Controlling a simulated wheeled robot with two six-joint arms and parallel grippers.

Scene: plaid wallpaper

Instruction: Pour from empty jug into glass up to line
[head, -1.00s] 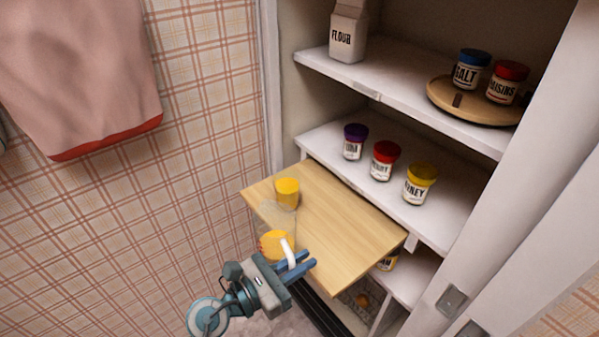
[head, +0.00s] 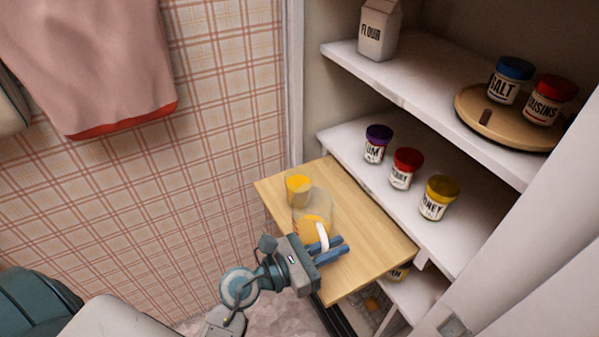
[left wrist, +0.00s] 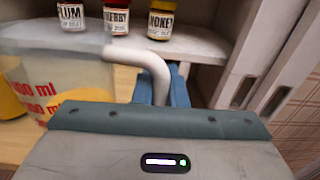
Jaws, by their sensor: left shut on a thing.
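The clear jug (head: 314,205) has a white handle (head: 322,236) and yellow-orange in its lower part that looks like liquid. It looks about upright over the wooden pull-out board; I cannot tell whether it touches the board. My left gripper (head: 334,251) is shut on the handle, which also shows in the left wrist view (left wrist: 150,68). The jug's side (left wrist: 60,70) there carries red ml marks. A glass (head: 298,189) with yellow contents stands on the board just behind and left of the jug, partly overlapped by it. Its fill line cannot be made out. My right gripper is not in view.
The wooden board (head: 375,245) juts from a white cupboard and is clear to the right. Jars with purple (head: 375,147), red (head: 404,170) and yellow (head: 439,199) lids stand on the shelf behind. Flour (head: 378,30) and a turntable (head: 475,108) with two jars are above.

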